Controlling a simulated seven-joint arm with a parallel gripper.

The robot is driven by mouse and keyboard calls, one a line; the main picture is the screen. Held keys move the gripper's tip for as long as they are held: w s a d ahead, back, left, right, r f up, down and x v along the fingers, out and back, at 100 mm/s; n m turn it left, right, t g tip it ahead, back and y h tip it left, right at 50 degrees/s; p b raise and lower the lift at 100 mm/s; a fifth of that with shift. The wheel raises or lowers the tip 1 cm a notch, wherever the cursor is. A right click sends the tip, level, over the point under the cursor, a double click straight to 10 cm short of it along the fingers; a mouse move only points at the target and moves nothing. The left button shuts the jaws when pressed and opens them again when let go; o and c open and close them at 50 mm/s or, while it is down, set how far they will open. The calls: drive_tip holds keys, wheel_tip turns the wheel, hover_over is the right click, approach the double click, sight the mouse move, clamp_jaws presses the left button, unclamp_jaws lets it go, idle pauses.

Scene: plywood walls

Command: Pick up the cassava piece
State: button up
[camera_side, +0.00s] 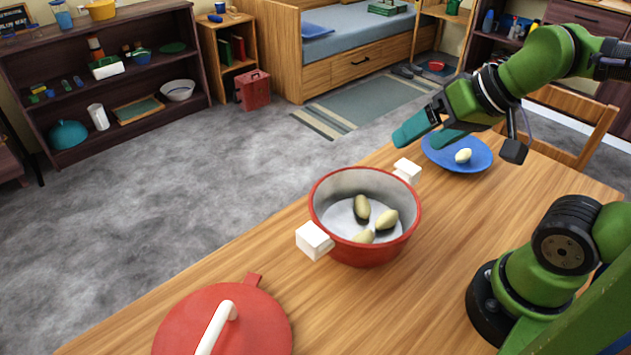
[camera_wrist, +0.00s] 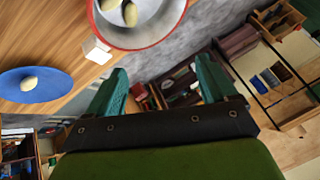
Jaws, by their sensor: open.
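A pale cassava piece (camera_side: 463,156) lies on a blue plate (camera_side: 440,153) on the table. Both also show in the wrist view, the piece (camera_wrist: 28,84) and the plate (camera_wrist: 55,92), at the left. Three similar pale pieces (camera_side: 387,220) lie inside a red pot (camera_side: 365,254) with white handles. In the wrist view part of the pot (camera_wrist: 172,22) shows at the top, with two pieces (camera_wrist: 130,14) in it. My gripper (camera_side: 428,134) is open and empty, above the table near the plate's left side. Its teal fingers stand apart in the wrist view (camera_wrist: 162,68).
A red lid (camera_side: 255,315) with a white handle lies on the table at the front left. The wooden table (camera_side: 440,250) is clear between pot and plate. A wooden chair (camera_side: 570,115) stands behind the plate. Shelves and a bed are far off across the floor.

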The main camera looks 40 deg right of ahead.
drive_tip(key=c, duration=0.7)
drive_tip(key=m+g+h, duration=0.2)
drive_tip(key=m+g, duration=0.5)
drive_tip(key=m, duration=0.7)
hover_over(463, 153)
wheel_tip(463, 153, down, 7)
wheel_tip(463, 153, down, 11)
drive_tip(key=shift+r, duration=0.1)
drive_tip(key=shift+d+f, duration=0.1)
drive_tip(key=shift+f, duration=2.85)
